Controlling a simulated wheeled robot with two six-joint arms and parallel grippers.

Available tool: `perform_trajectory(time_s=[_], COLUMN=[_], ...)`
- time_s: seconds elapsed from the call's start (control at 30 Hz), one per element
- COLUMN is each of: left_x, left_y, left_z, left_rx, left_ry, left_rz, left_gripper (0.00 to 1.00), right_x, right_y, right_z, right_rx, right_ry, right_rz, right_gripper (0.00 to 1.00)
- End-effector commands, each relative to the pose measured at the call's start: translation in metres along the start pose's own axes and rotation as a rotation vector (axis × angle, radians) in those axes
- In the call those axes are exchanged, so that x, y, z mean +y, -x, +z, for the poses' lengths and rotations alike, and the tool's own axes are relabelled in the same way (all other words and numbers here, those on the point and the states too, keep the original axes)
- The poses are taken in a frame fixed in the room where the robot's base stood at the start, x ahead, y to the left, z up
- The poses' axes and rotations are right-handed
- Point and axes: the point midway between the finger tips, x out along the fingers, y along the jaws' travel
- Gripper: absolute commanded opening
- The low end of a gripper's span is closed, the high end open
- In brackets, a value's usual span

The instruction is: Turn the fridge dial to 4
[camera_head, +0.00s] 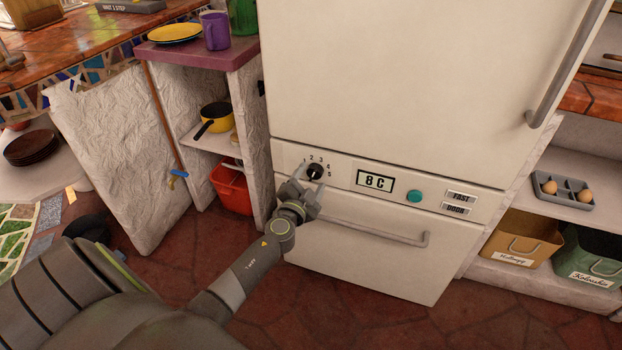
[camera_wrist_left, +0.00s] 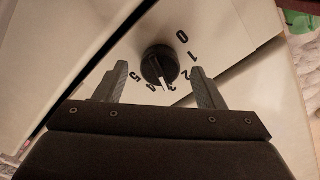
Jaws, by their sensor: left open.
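The fridge dial (camera_head: 315,171) is a black round knob on the control panel of the white fridge (camera_head: 400,90), ringed by numbers. The dial shows closer in the left wrist view (camera_wrist_left: 160,65), where its white mark points close to the 3, on the side towards the 4. My left gripper (camera_head: 308,182) is just in front of the dial. In the left wrist view the left gripper (camera_wrist_left: 158,86) is open, with one finger to each side of the dial and visible gaps between. The right gripper is not in view.
A drawer handle (camera_head: 375,225) sticks out below. A shelf with a yellow pan (camera_head: 216,118) and a red bin (camera_head: 232,188) stands to the left.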

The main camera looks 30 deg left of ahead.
Motion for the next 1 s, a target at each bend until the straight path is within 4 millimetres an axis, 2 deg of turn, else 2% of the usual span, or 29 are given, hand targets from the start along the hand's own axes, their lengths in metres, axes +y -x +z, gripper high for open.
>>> perform_trajectory(time_s=[0.13, 0.43, 0.77, 1.0], left_x=[-0.0002, -0.0003, -0.0002, 0.0001], left_y=[-0.0084, -0.0095, -0.0092, -0.0091], left_z=[0.0001, 0.0001, 0.0, 0.0001], left_rx=[0.0, 0.0, 0.0, 0.0], left_ry=[0.0, 0.0, 0.0, -0.022], left_rz=[0.0, 0.0, 0.0, 0.001], left_gripper=[0.63, 0.62, 0.19, 0.18], right_x=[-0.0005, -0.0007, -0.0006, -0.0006], right_y=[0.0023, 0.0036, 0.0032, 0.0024], right_z=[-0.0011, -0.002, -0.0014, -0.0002], right_rx=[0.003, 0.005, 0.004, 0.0], right_ry=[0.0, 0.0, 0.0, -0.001], right_rz=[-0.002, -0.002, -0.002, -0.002], right_gripper=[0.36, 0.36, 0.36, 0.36])
